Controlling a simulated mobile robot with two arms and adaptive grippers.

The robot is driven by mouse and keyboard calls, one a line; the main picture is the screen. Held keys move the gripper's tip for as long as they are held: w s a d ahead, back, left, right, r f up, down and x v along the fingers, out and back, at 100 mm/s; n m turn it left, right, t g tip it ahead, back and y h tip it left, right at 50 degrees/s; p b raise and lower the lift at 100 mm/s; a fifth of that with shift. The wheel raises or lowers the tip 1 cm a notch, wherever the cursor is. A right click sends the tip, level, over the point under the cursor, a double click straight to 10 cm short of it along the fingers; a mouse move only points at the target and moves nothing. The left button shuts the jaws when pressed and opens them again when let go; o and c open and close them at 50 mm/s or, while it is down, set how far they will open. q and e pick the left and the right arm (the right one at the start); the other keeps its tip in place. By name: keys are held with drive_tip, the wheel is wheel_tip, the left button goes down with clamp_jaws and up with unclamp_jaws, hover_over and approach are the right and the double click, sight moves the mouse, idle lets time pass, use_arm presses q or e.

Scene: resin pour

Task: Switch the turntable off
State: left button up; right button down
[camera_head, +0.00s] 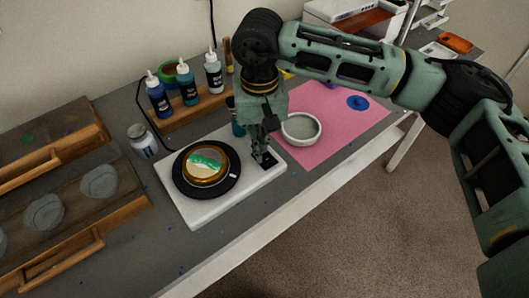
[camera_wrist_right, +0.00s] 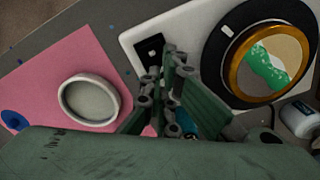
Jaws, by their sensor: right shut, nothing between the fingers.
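The turntable is a white base (camera_head: 196,214) with a round black platter (camera_head: 181,184) on the bench. A gold-rimmed disc (camera_head: 205,167) with green and cream resin lies on the platter. A small black switch plate (camera_head: 270,160) sits on the right part of the base. In the wrist view the switch plate (camera_wrist_right: 150,50) shows a small white part. My right gripper (camera_head: 262,160) points down at the switch plate, shut and empty. In the wrist view its fingers (camera_wrist_right: 172,58) are beside the plate; I cannot tell whether they touch it. My left gripper is not in view.
A pink mat (camera_head: 330,125) with a white round dish (camera_head: 301,128) lies right of the turntable. Several bottles (camera_head: 187,84) stand behind it on a wooden stand. A jar (camera_head: 142,140) stands at its back left. Wooden trays (camera_head: 100,235) fill the left.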

drive_tip(key=shift+r+p, duration=0.9)
drive_tip(key=shift+r, duration=2.05)
